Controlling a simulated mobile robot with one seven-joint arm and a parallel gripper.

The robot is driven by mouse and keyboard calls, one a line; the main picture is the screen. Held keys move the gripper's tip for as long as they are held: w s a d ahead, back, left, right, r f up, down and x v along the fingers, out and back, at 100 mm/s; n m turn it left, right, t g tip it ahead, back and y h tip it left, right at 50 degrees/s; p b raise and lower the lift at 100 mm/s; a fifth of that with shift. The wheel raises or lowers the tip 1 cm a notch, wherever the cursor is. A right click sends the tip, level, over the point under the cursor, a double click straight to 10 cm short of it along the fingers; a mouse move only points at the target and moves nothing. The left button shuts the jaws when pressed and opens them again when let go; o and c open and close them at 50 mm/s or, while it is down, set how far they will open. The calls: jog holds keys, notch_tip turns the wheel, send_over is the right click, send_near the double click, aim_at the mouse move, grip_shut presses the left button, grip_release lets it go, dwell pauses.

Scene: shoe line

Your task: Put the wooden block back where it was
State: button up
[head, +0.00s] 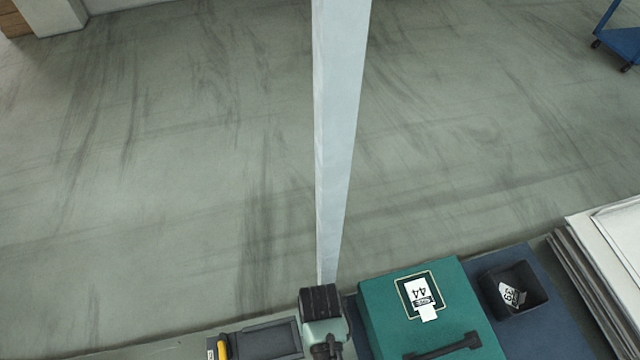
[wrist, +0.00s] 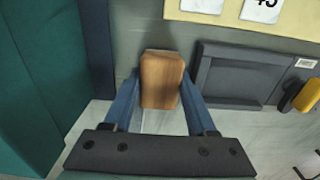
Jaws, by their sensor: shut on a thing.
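The wooden block (wrist: 161,82), brown with rounded edges, is between the two blue fingers of my gripper (wrist: 160,92) in the wrist view. The fingers are closed against its left and right sides. Below it is a pale grey surface; I cannot tell whether the block touches it. The block sits between the green case on the left and a dark grey tray (wrist: 245,72) on the right. In the head view the block does not show, and my own arm covers that area at the bottom middle.
The green case (head: 375,312), labelled 44, stands right of my arm on a dark blue mat (head: 540,335). A black bin (head: 513,290) sits on that mat, with stacked white sheets (head: 610,240) farther right. A yellow-handled tool (wrist: 307,95) lies by the tray. Yellow board (wrist: 240,14) holds number cards.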

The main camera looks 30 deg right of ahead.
jog(key=shift+f, duration=0.15)
jog(key=o, duration=0.9)
notch_tip(320, 180, up, 12)
jog(key=shift+r+p, duration=0.15)
jog(key=shift+p, duration=0.35)
